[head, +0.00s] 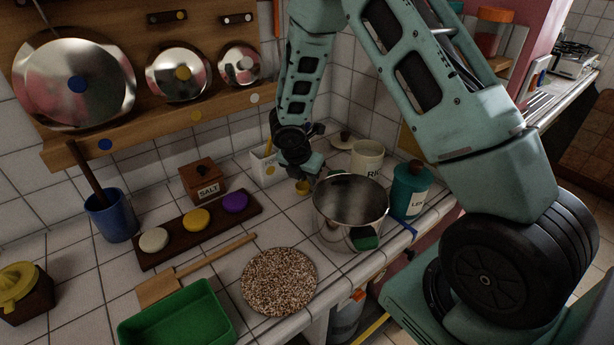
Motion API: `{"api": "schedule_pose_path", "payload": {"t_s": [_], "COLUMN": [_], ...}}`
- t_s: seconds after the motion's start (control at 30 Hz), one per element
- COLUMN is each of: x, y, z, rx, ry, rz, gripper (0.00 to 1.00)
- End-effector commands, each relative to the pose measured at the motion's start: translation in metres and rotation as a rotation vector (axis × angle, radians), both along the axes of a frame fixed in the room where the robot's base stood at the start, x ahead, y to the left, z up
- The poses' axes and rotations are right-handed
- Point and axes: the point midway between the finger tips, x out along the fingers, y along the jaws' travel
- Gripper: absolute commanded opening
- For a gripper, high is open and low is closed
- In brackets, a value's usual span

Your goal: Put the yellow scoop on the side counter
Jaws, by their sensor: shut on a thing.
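My gripper (302,176) points down above the tiled counter (215,265), just left of the steel pot (350,200). It is shut on the yellow scoop (302,188), of which only a small yellow part shows below the fingers. The rest of the scoop is hidden by the gripper. The scoop appears close to the pot's rim; I cannot tell whether it touches anything. Another counter (541,101) runs along the right, behind my arm; I cannot tell whether it is the side counter.
A white container (264,168) stands left of my gripper, with a salt box (202,180) farther left. A cream canister (367,157) and a teal canister (409,188) stand right and behind. A speckled round mat (279,281) and green tray (178,318) lie in front.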

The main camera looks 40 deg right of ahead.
Motion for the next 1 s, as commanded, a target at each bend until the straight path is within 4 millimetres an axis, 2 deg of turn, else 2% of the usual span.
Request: {"api": "schedule_pose_path", "payload": {"t_s": [0.03,0.13,1.0], "x": [0.000,0.000,0.000], "y": [0.000,0.000,0.000], "z": [-0.009,-0.014,-0.022], "rx": [0.000,0.000,0.000], "ry": [0.000,0.000,0.000], "rz": [0.000,-0.001,-0.001], "gripper": [0.00,0.00,0.00]}}
